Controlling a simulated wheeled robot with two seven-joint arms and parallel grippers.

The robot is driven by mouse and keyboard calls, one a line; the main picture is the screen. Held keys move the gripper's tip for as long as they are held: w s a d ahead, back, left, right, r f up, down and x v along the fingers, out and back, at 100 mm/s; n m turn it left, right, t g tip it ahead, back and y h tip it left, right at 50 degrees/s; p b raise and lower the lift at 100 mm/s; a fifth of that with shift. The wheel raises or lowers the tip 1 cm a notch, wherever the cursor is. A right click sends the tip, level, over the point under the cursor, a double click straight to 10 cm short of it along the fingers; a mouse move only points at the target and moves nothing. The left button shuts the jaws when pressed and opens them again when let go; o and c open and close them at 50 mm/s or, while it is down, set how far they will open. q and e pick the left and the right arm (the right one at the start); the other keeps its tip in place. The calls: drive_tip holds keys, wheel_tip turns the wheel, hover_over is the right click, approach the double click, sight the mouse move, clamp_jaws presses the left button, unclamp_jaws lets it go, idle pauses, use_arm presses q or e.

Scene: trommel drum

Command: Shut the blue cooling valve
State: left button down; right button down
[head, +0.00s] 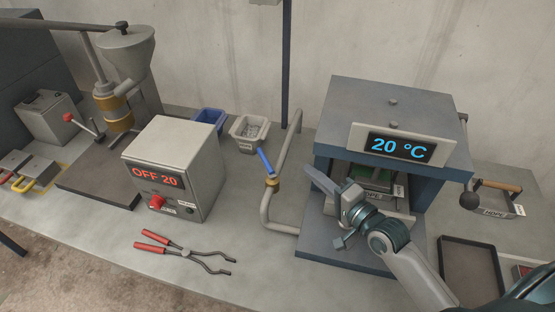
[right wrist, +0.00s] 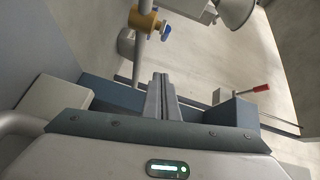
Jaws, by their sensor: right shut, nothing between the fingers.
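The blue valve handle (head: 265,161) sticks up and to the left from a brass valve body (head: 272,182) on a grey pipe (head: 284,150) left of the press. I cannot tell its exact angle to the pipe. In the right wrist view the brass body (right wrist: 143,20) and blue handle (right wrist: 166,29) show at the top, beyond the fingertips. My right gripper (head: 318,182) is shut and empty, in front of the press and to the right of the valve, apart from it. It also shows in the right wrist view (right wrist: 160,92). My left gripper is out of view.
The press (head: 345,115) reads 20 °C and stands close behind my right gripper. A control box (head: 190,150) reads OFF 20. Red-handled tongs (head: 185,250) lie in front. A blue bin (head: 209,117) and a pale bin (head: 248,130) stand behind the valve. A dark tray (head: 448,285) lies right.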

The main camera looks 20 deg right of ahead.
sight(277, 169)
drive_tip(key=w+a+p, duration=0.1)
drive_tip(key=w+a, duration=0.1)
drive_tip(key=w, duration=0.1)
drive_tip(key=w+a+p, duration=0.2)
drive_tip(key=w, duration=0.1)
drive_tip(key=w+a+f+p, duration=0.1)
drive_tip(key=w+a+p, duration=0.1)
drive_tip(key=w, duration=0.1)
drive_tip(key=shift+w, duration=0.1)
drive_tip(key=shift+a+f, duration=0.1)
drive_tip(key=shift+a, duration=0.35)
idle(0.5)
drive_tip(key=shift+f+n+y+b, duration=0.1)
drive_tip(key=shift+n+y+b, duration=0.2)
drive_tip(key=shift+y+b, duration=0.1)
